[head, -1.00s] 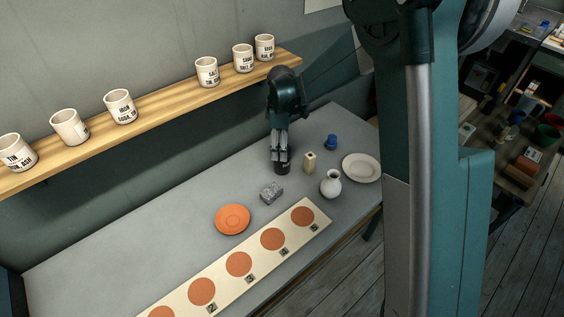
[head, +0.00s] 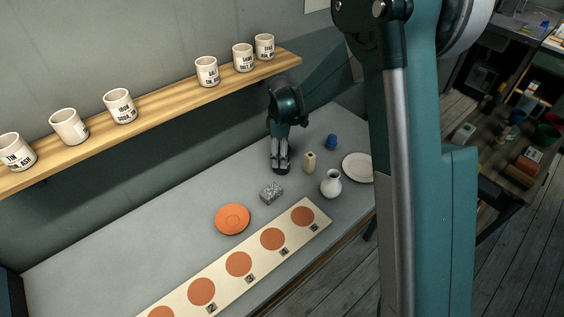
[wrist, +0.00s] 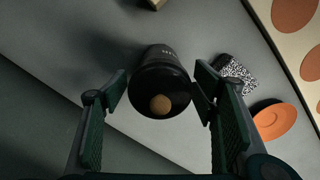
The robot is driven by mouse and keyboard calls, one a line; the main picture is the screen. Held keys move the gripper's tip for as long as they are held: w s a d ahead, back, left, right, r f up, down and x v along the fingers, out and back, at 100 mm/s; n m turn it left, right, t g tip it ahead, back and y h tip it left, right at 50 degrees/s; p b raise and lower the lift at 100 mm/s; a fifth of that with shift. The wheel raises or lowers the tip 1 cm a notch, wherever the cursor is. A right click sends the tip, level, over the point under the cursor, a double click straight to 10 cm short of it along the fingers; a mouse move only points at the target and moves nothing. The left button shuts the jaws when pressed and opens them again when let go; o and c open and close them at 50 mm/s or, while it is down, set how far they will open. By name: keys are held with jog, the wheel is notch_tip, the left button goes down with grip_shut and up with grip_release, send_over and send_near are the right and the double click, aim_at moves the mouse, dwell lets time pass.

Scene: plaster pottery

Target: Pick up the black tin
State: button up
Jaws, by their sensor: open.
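The black tin (wrist: 160,66) stands on the grey table, between the two open fingers of my gripper (wrist: 159,97) in the wrist view. It is dark, with small pale lettering on its side and a round tan spot on its top. The left finger is close beside it, and the right finger appears very near its right side; I cannot tell if either touches. In the head view my gripper (head: 279,165) points down at the table, and the tin (head: 282,170) is mostly hidden by the fingers.
Close by are a tan block (head: 310,162), a speckled block (head: 271,191), a white vase (head: 331,183), a blue object (head: 332,142) and a white plate (head: 358,167). An orange saucer (head: 232,219) and a numbered board (head: 222,285) lie nearer the front. A shelf (head: 165,104) of labelled cups runs behind.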

aim_at(280, 172)
jog(key=shift+f, duration=1.85)
jog(key=c, duration=1)
